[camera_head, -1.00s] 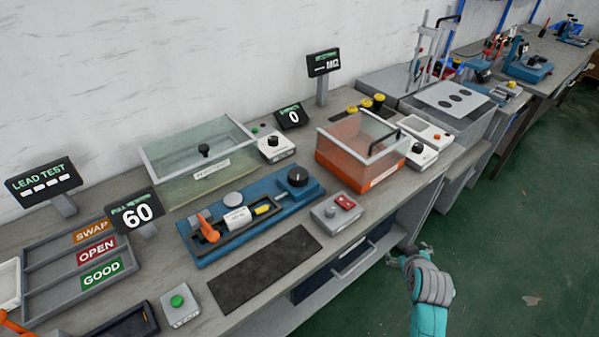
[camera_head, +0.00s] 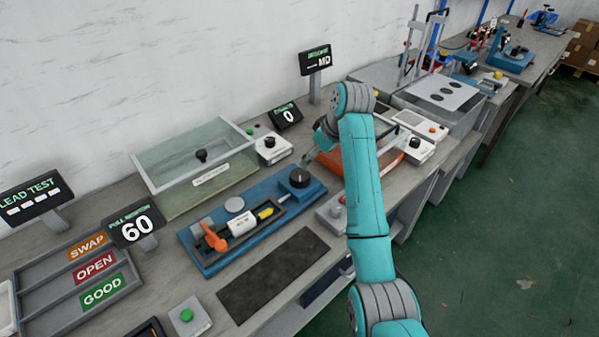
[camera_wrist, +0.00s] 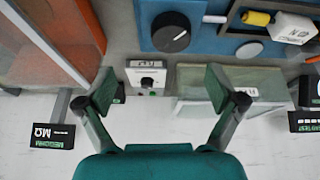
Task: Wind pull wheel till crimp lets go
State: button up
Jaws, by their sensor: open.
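The blue pull fixture (camera_head: 205,262) lies on the bench, with a black round wheel (camera_head: 299,177) at its right end. The wheel also shows in the wrist view (camera_wrist: 171,32), with a pale mark across its top. A yellow piece (camera_head: 265,213) and a white block (camera_head: 241,223) sit in the fixture's dark channel, with an orange lever (camera_head: 214,241) at the left end. The crimp itself is too small to make out. My gripper (camera_wrist: 160,88) is open and empty, above the bench near the wheel and apart from it. My arm hides part of it in the head view.
A pull display (camera_head: 136,227) reads 60. A clear-lidded box (camera_head: 195,165) stands behind the fixture, and an orange box (camera_head: 386,163) stands right, partly behind my arm. A white knob box (camera_head: 271,149) is at the back. A dark mat (camera_head: 273,275) lies clear in front.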

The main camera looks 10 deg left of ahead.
aim_at(301, 175)
jog(key=shift+g, duration=0.3)
jog(key=x, duration=0.3)
jog(key=a+x, duration=0.1)
jog(key=x, duration=0.6)
jog(key=shift+s+a+f, duration=0.2)
jog(key=shift+a, duration=0.1)
jog(key=c, duration=1.2)
